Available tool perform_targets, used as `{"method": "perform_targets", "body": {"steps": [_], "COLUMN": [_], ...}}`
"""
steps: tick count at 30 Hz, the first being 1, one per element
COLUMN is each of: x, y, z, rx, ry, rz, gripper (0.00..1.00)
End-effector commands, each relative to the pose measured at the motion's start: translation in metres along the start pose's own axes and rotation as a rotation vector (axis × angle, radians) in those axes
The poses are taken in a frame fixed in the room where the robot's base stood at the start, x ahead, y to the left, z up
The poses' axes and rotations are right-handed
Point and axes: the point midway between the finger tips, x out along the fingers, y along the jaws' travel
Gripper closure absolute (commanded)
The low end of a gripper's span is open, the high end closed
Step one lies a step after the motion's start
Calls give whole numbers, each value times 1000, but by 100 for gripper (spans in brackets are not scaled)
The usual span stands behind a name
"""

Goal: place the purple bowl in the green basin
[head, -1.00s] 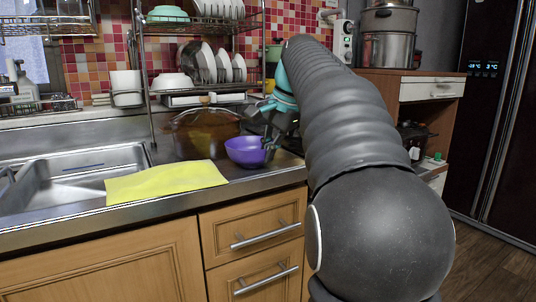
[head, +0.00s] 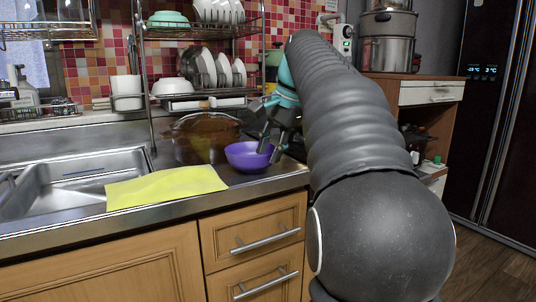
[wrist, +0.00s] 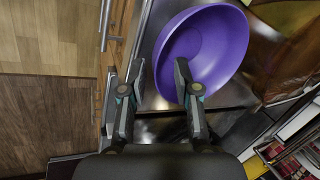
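The purple bowl (head: 242,156) stands upright on the steel counter, right of the yellow-green cloth. It looks empty in the wrist view (wrist: 215,45). My gripper (head: 269,152) is at the bowl's right side with its fingers pointing down. In the wrist view my gripper (wrist: 159,75) is open: one finger is over the bowl's inside, the other is outside its rim, with the bowl's near edge between them. I cannot tell if either finger touches it. A mint-green bowl (head: 168,19) sits on the rack's upper shelf; I cannot tell whether it is the green basin.
The yellow-green cloth (head: 165,187) lies on the counter's front, beside the steel sink (head: 80,180). The dish rack (head: 205,103) with plates stands behind. My arm hides the counter's right part.

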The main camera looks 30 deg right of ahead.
Motion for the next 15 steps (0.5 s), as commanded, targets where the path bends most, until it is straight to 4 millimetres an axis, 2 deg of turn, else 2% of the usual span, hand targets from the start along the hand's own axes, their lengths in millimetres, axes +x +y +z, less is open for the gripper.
{"method": "perform_targets", "body": {"steps": [1, 6, 12, 15], "x": [-14, -49, -82, -92], "y": [-2, -2, -1, -1], "z": [-1, -1, -1, -1], "rx": [0, 1, 1, 1], "ry": [3, 3, 2, 2], "rz": [-3, -2, -1, -1], "gripper": [69, 69, 69, 69]}}
